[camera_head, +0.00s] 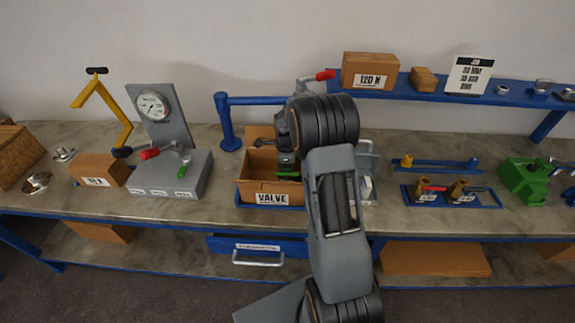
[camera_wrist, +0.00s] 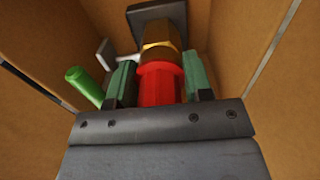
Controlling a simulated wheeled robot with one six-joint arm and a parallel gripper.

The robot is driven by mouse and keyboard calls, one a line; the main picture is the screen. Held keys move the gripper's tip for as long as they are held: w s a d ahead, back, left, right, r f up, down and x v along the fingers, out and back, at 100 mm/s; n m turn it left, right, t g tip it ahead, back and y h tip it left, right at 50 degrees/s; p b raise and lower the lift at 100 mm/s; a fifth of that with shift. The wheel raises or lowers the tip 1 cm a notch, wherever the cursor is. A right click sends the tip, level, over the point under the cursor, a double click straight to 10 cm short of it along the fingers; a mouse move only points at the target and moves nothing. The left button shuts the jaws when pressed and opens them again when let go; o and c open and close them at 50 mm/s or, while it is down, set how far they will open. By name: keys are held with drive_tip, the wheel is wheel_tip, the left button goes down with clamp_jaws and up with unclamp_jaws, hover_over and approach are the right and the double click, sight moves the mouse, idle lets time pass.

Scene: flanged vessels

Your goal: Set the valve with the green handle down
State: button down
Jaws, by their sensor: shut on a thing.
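The valve shows in the wrist view as a red collar (camera_wrist: 158,84) under a brass hex part, with a green handle (camera_wrist: 84,87) on a grey lever to the left. In the wrist view my gripper (camera_wrist: 160,92) has one green-padded finger on each side of the red collar and is shut on the valve. The valve is inside the cardboard box (camera_head: 245,192) labelled VALVE. In the head view the green handle (camera_head: 287,175) shows low in the box, below my gripper (camera_head: 286,160). My arm hides the box's right side.
Left of the box stands a grey gauge stand (camera_head: 196,183) with a red and a green lever. To the right are a blue tray (camera_head: 484,203) with brass valves and a green block (camera_head: 524,180). A shelf (camera_head: 430,98) runs above.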

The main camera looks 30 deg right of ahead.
drive_tip(key=c, duration=0.5)
unclamp_jaws()
drive_tip(key=shift+f, duration=0.1)
wheel_tip(320, 180, up, 12)
drive_tip(key=shift+f+b, duration=0.2)
drive_tip(key=shift+b, duration=0.6)
drive_tip(key=shift+s+a+r+n+t, duration=0.9)
drive_tip(key=shift+s+a+n, duration=1.1)
drive_tip(key=shift+s+n, duration=1.85)
drive_tip(key=shift+s+a+r+n+t, duration=0.9)
drive_tip(key=shift+s+a+n, duration=1.15)
drive_tip(key=shift+s+n, duration=1.85)
drive_tip(key=shift+s+a+r+n+t, duration=0.5)
drive_tip(key=shift+s+a+r+n, duration=1.15)
drive_tip(key=shift+s+n, duration=2.2)
